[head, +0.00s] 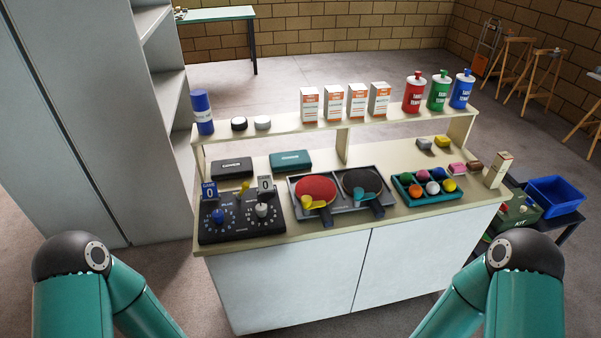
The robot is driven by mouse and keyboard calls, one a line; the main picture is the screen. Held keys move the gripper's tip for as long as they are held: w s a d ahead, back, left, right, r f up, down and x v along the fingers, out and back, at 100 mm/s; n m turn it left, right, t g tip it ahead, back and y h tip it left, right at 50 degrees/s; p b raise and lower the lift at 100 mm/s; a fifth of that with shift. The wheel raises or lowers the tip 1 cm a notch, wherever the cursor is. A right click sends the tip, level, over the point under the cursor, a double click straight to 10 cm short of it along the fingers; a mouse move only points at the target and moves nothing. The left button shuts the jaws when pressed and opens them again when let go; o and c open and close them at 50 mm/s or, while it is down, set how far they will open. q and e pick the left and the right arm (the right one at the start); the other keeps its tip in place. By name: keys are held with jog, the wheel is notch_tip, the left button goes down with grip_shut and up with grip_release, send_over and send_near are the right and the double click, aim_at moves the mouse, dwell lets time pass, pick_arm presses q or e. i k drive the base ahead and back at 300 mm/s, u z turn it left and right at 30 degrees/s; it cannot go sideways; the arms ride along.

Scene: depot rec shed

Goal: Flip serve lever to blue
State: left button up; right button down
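A black scoring box (241,222) sits at the left end of the counter. It has a blue knob (218,216) on its left half and a white knob (261,210) on its right half. A blue card (209,191) and a grey card (265,185), both reading 0, stand at its back. A small yellow lever (244,188) rises between the cards; it is too small to tell clearly which way it leans. Only my teal arm links show at the bottom left and right; both grippers are out of view.
Right of the box are a tray (335,217) with red and black bats and a ball tray (402,198). Two dark cases (291,160) lie behind. A raised shelf (290,127) holds cartons and bottles. A grey cabinet (100,110) stands close left.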

aim_at(245, 185)
jog(key=u, duration=0.1)
jog(key=i, duration=1.1)
jog(key=u, duration=0.8)
